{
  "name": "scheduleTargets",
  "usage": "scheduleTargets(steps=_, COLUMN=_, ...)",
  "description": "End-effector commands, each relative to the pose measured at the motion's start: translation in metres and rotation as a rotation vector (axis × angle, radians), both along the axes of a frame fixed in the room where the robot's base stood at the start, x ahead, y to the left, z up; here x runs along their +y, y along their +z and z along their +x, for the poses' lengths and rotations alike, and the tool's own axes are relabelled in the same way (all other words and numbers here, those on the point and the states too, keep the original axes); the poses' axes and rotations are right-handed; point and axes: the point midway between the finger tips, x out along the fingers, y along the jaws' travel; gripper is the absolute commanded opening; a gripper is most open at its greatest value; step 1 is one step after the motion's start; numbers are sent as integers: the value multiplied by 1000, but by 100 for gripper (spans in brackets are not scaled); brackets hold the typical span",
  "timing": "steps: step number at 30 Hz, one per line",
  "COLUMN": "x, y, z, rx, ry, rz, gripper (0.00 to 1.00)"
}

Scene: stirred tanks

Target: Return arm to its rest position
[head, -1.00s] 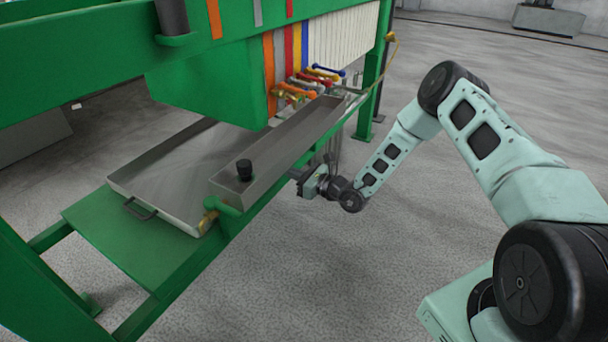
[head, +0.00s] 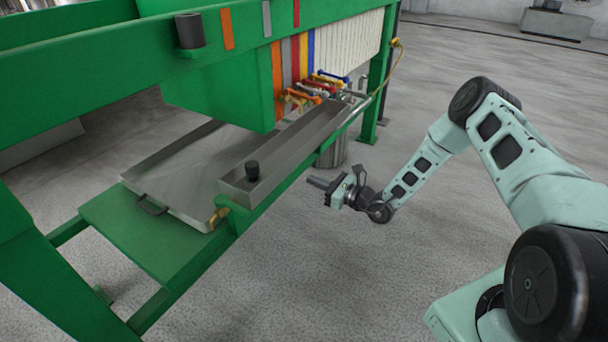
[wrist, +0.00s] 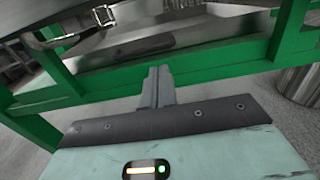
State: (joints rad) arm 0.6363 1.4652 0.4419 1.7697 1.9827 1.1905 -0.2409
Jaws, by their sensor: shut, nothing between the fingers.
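My gripper (head: 318,182) is at the end of my pale green arm, to the right of the green frame and apart from it in the head view. In the wrist view its fingers (wrist: 158,84) are together, with nothing between them, and point towards a green beam of the frame. My arm is bent, with its elbow raised high at the right and its forearm sloping down to the left.
The green frame (head: 110,62) carries a flat metal tray (head: 165,165) and a narrow trough (head: 285,150) with a black knob (head: 252,170). Coloured handles (head: 315,88) stand behind. A metal drum (head: 332,153) is on the floor beside the frame.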

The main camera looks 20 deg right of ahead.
Motion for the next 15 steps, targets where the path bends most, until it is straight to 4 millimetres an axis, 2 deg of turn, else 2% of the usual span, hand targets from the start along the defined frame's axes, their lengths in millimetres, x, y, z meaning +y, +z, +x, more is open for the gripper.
scheduleTargets(steps=6, x=-23, y=3, z=-32, rx=3, ry=-2, rz=2, gripper=0)
scheduleTargets(steps=15, x=-35, y=0, z=-49, rx=0, ry=0, rz=1, gripper=0)
